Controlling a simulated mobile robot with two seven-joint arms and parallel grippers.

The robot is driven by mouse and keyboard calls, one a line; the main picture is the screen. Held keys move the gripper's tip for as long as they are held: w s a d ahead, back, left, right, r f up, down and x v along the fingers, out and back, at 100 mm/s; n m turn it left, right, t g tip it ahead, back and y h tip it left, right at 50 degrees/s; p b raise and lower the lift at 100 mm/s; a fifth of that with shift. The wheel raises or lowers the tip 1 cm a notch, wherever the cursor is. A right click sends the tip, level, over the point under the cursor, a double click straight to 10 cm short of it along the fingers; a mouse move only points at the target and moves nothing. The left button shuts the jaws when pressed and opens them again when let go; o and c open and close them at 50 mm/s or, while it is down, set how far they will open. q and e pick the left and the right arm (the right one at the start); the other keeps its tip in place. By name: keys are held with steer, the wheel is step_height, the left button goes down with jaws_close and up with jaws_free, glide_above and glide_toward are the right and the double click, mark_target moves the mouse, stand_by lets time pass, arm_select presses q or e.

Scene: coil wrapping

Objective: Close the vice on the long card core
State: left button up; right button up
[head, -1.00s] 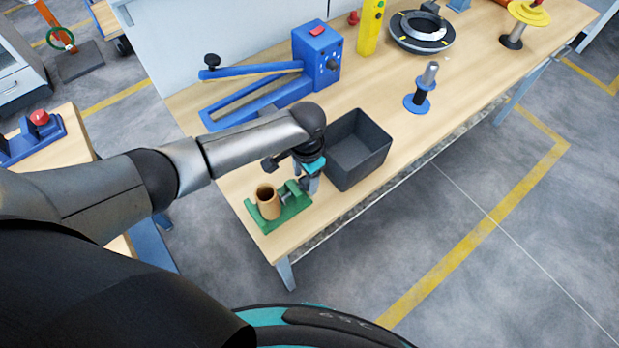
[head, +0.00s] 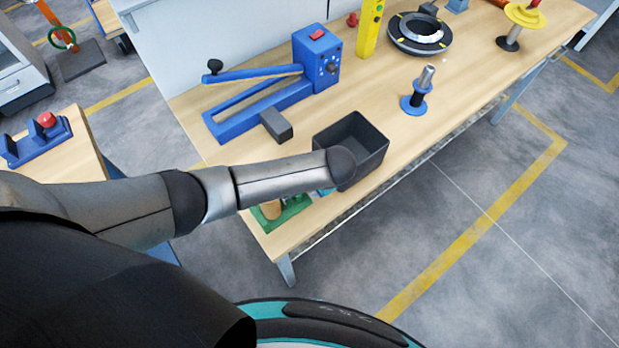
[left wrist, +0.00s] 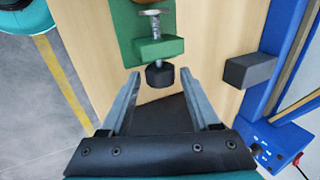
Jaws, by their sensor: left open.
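The green vice (head: 293,215) stands at the bench's front left corner, mostly covered by my left arm in the head view. The brown card core (head: 271,209) shows only in part beside that arm. In the left wrist view the vice's green block (left wrist: 158,48) carries a metal screw with a black knob (left wrist: 160,76) on its near end. My left gripper (left wrist: 160,77) is open, with the knob between its fingertips and a gap on each side. Its fingers are hidden in the head view. My right gripper is not in view.
A dark open bin (head: 375,150) stands right beside the vice. A grey block (head: 276,125) lies by the blue lever tool (head: 265,100). A blue spool stand (head: 416,98) is further right. Bare bench top lies around the stand.

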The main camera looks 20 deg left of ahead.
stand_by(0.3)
arm_select(q)
steer(key=shift+s+d+f+t+y, duration=0.1)
steer(key=shift+f+t+y, duration=0.05)
steer(key=shift+t+y, duration=0.15)
steer(key=shift+d+t+y, duration=0.15)
steer(key=shift+t+y, duration=0.15)
steer(key=shift+y, duration=0.2)
steer(key=shift+c, duration=0.4)
